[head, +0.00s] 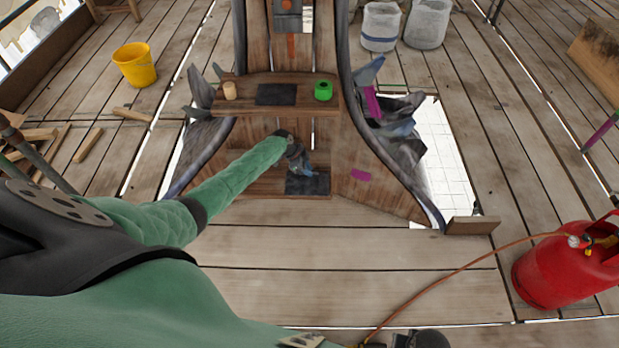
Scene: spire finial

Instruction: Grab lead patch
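A dark grey square lead patch (318,186) lies on the low wooden ledge at the foot of the spire. My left gripper (302,166) points down at this patch from above, over its upper left part. The gripper hides some of the patch, and I cannot tell whether its fingers touch it or are closed. A second dark flat patch (276,94) lies on the upper wooden shelf (308,106). Of my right gripper, only a dark piece at the bottom edge may show, and its fingers are not visible.
On the upper shelf stand a green roll (323,90) and a small tan cylinder (230,91). A red gas bottle (566,268) with an orange hose (450,277) stands at right. A yellow bucket (135,64) is at left. Torn grey sheet (400,145) and a floor gap lie right.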

